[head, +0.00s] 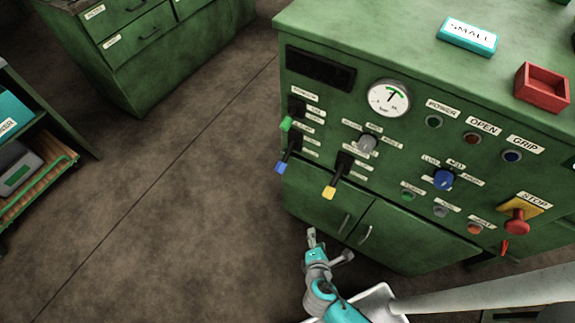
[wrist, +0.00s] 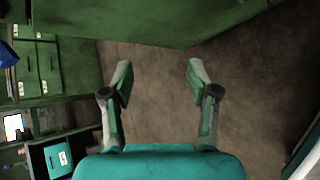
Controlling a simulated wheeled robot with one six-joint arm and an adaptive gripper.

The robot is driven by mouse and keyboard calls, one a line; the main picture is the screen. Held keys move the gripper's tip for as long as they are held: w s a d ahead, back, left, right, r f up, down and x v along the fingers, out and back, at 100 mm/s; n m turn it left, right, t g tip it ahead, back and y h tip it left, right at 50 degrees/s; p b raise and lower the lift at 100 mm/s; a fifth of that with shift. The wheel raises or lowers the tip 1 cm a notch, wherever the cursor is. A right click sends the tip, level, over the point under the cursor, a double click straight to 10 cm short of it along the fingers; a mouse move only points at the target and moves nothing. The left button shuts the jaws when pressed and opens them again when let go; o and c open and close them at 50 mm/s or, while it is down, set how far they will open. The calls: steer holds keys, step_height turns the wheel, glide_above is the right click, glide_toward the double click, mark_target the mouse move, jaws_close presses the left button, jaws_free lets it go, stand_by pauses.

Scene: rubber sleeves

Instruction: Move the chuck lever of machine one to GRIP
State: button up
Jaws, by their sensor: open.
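The green machine (head: 445,110) has its control panel facing me in the head view. Three levers stick out on the panel's left part: one with a green handle (head: 286,124), one with a blue handle (head: 281,167) and one with a yellow handle (head: 329,192). Their small labels are too blurred to tell which is the chuck lever. A GRIP label (head: 525,144) sits above a dark blue lamp. My gripper (head: 329,246) is below the yellow lever, in front of the lower cabinet doors, touching nothing. In the wrist view my gripper (wrist: 160,76) is open and empty; no lever shows there.
A gauge (head: 389,98), a blue knob (head: 443,180) and a red stop button (head: 517,221) share the panel. A red tray (head: 542,88) and a SMALL sign (head: 468,36) stand on top. A shelf (head: 35,150) is at left; the floor between is clear.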

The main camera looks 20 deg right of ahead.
steer(key=w+a+r+n+h, duration=0.3)
steer(key=w+h, duration=0.1)
steer(key=w, duration=0.6)
steer(key=n+t+h, duration=0.2)
steer(key=h, duration=0.3)
glide_toward(281, 165)
steer(key=f, duration=0.2)
steer(key=x, duration=1)
steer(key=shift+w+d+r, duration=0.1)
steer(key=shift+w+d, duration=0.05)
jaws_close()
